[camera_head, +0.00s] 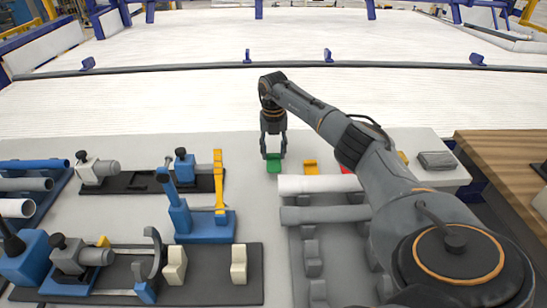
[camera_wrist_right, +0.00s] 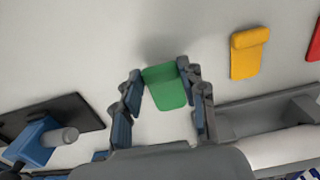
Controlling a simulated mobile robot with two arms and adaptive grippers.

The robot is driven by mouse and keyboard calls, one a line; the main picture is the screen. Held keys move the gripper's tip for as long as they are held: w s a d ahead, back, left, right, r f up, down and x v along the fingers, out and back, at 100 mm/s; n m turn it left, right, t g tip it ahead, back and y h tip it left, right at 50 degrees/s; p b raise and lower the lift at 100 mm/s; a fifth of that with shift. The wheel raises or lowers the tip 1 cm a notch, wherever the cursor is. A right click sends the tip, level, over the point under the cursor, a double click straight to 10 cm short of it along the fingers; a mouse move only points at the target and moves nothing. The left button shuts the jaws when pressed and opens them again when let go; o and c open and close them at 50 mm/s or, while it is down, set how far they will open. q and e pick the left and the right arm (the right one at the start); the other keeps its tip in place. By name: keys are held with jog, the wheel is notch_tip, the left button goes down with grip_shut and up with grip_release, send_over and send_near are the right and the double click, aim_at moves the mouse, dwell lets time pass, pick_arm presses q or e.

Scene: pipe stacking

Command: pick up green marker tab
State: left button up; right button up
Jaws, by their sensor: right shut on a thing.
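The green marker tab (camera_head: 273,165) is at the far middle of the light table, left of the white pipe's end. In the wrist view the green tab (camera_wrist_right: 166,87) sits between the two fingers of my right gripper (camera_wrist_right: 164,85). In the head view my right gripper (camera_head: 273,153) points down and is shut on the tab, close above the table top. I cannot tell whether the tab still touches the table. My left gripper does not show in either view.
A yellow tab (camera_head: 311,167) and a red tab (camera_head: 346,170) lie to the right of the green one. A white pipe (camera_head: 318,184) rests on a grey rack in front. A blue clamp stand (camera_head: 205,226) stands to the left. The table behind the tab is clear.

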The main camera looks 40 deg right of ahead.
aim_at(270, 168)
jog(key=s+a+r, duration=0.1)
jog(key=r, duration=0.1)
jog(key=s+a+r, duration=0.1)
jog(key=r, duration=0.1)
jog(key=s+a+r, duration=0.1)
jog(key=a+r, duration=0.1)
jog(key=s+a+r+b, duration=0.1)
jog(key=s+a+r, duration=0.2)
jog(key=s+a, duration=0.2)
jog(key=shift+s+a+r+b, duration=0.15)
jog(key=shift+a+r+b, duration=0.25)
jog(key=shift+a, duration=0.75)
